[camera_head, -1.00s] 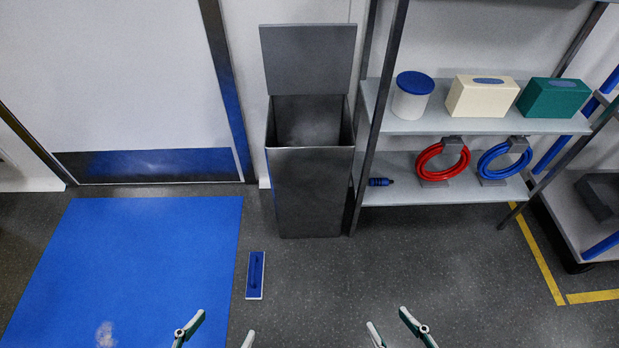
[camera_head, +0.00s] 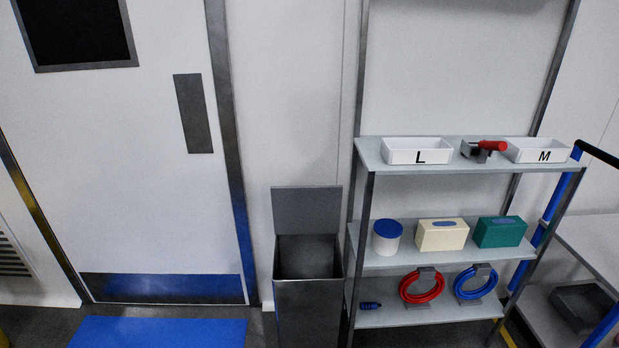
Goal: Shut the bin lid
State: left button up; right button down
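The tall grey metal bin (camera_head: 308,312) stands on the floor at the bottom middle, against the wall between the door and the shelf rack. Its flat grey lid (camera_head: 307,210) is open, standing upright at the back edge. The bin's dark opening shows below the lid, and the bin's foot is cut off by the frame edge. Neither of my grippers shows in the head view now.
A metal shelf rack (camera_head: 428,262) stands close to the bin's right side, holding white trays, a tub, boxes and hose coils. A white door (camera_head: 130,200) is at left, with a blue mat (camera_head: 155,332) before it. A trolley stands at far right.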

aim_at(297, 210)
jog(key=i+j, duration=0.7)
jog(key=i+j+z, duration=0.1)
jog(key=i+j, duration=0.6)
jog(key=j, duration=0.15)
